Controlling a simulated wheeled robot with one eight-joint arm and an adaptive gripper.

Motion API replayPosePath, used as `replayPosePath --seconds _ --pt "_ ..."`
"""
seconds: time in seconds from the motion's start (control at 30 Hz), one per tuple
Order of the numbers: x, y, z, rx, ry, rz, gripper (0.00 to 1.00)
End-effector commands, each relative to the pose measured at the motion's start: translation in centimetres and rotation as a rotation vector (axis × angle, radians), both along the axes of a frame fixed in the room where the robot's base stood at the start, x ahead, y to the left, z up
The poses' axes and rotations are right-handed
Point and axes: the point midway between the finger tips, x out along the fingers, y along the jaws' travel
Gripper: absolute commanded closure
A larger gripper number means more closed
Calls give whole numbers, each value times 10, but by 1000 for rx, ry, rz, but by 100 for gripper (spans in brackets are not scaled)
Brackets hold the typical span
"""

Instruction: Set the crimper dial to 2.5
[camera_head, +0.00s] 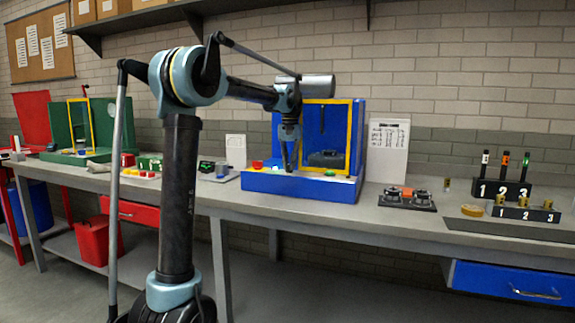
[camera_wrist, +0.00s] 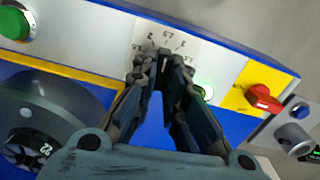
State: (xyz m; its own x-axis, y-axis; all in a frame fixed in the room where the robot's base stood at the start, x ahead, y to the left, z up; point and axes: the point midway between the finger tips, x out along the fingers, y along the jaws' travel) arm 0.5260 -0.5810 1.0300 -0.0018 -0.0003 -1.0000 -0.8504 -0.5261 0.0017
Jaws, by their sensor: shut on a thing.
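The crimper is a blue station (camera_head: 300,188) with a yellow frame, on the bench in the head view. Its white panel with a printed dial scale (camera_wrist: 190,47) shows at the top middle of the wrist view. Small figures fan around the scale; they look like 2, 2.5 and 3, partly covered. My gripper (camera_wrist: 161,62) reaches to this scale with its fingertips closed together on the dial. The fingers hide the dial and its pointer, so its setting cannot be read. In the head view my gripper (camera_head: 290,170) points down at the station's front ledge.
On the panel are a green button (camera_wrist: 14,22), a green lamp (camera_wrist: 205,92) and a red switch (camera_wrist: 263,97) on a yellow plate. A dark round part (camera_wrist: 40,120) sits behind the yellow frame. A black fixture (camera_head: 407,198) stands right of the station.

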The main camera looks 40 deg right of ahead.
Motion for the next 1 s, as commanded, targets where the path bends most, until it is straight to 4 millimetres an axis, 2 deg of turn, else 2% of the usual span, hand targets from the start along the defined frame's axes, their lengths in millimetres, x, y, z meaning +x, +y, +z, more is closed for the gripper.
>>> replayPosePath --seconds 0.03,0.07,0.1,0.13,0.57,0.77,1.0 --pt "2 1 1 2 -3 3 100" --pt "3 1 1 2 -3 3 82" --pt "3 1 1 2 -3 3 73" --pt "2 1 0 2 -3 3 68" --pt "1 1 6 1 -2 2 68" --pt "2 1 33 1 -2 2 68" --pt "3 1 78 1 -2 3 68"
